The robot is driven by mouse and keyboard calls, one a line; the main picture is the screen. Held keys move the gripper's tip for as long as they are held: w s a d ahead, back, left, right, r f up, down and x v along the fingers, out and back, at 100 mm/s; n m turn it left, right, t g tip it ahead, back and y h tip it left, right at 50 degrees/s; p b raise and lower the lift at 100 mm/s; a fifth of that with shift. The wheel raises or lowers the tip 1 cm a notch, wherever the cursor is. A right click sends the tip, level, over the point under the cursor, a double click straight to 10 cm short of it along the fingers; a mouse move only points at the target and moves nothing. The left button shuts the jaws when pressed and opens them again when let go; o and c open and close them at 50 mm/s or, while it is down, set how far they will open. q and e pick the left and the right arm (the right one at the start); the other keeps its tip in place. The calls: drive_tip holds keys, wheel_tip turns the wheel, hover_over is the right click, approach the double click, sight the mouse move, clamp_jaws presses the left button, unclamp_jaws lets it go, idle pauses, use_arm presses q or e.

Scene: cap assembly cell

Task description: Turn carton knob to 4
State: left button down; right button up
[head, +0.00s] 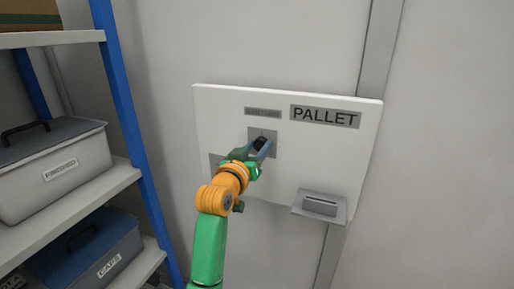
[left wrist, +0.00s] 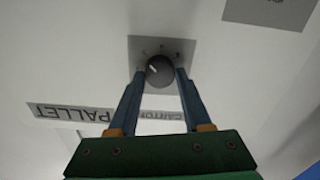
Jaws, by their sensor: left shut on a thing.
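The carton knob (head: 261,141) is a dark round knob on a grey square plate of the white wall panel, partly hidden by my gripper in the head view. In the left wrist view the knob (left wrist: 160,70) shows a short white pointer mark toward its upper left. Small marks ring it on the plate, too small to read. My left gripper (head: 263,147) has its two blue fingers on opposite sides of the knob and is shut on it; the fingers also show in the left wrist view (left wrist: 160,76). My right gripper is in neither view.
The white panel (head: 225,110) carries a PALLET sign (head: 325,116), a second grey plate (head: 215,160) partly behind my arm, and a grey slotted box (head: 320,205). At left, a blue-post shelf (head: 125,110) holds a FINISHED bin (head: 60,170) and a CAPS bin (head: 100,262).

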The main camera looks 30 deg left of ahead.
use_arm(q)
drive_tip(key=m+p, duration=0.2)
drive_tip(key=m, duration=0.2)
drive_tip(key=shift+r, duration=0.15)
drive_tip(key=shift+d+m+p, duration=0.1)
drive_tip(key=shift+m+p, duration=1.2)
drive_tip(key=shift+m, duration=0.9)
drive_tip(key=shift+c, duration=1.7)
unclamp_jaws()
drive_tip(key=shift+f, duration=0.2)
drive_tip(key=b+v, duration=0.1)
drive_tip(key=v, duration=0.6)
drive_tip(key=shift+b, duration=0.4)
